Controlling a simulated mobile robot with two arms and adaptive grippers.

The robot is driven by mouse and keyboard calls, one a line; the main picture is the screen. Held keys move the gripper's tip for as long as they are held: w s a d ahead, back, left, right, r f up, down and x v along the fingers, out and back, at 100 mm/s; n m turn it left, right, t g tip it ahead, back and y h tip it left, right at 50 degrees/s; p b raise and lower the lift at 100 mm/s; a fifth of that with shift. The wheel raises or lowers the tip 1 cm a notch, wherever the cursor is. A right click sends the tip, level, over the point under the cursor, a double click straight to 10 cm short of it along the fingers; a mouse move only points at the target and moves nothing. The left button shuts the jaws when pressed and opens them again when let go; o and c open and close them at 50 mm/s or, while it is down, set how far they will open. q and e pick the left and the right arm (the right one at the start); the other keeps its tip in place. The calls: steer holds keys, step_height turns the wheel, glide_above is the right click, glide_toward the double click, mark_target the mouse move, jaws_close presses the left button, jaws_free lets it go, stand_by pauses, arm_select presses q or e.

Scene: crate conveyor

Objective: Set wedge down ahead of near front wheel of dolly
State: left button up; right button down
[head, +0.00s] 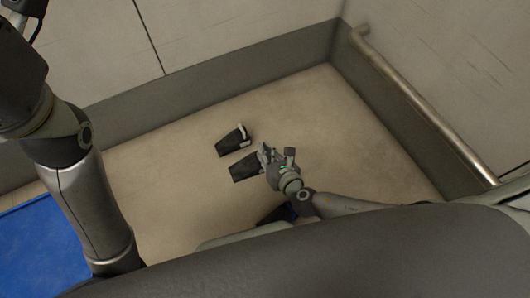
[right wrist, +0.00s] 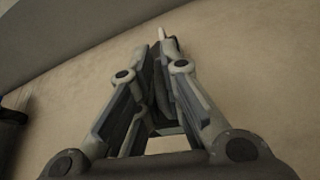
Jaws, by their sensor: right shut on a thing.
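A black wedge (head: 245,167) is at the jaws of my right gripper (head: 266,155) in the head view. The gripper is shut on it, low over the floor; I cannot tell if the wedge touches the floor. In the right wrist view the fingers of this gripper (right wrist: 160,60) are close together and mostly hide what they hold. A second black wedge (head: 231,140) with a pale upright part lies on the floor just beyond the held one. I cannot make out the dolly or its wheels.
A flat blue surface (head: 42,245) is at the lower left. Grey walls with a dark skirting (head: 250,72) meet in a corner at the back. A metal rail (head: 425,108) runs along the right wall. The tan floor (head: 330,120) right of the wedges is clear.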

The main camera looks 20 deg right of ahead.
steer(key=shift+r+p, duration=0.5)
steer(key=shift+r, duration=0.5)
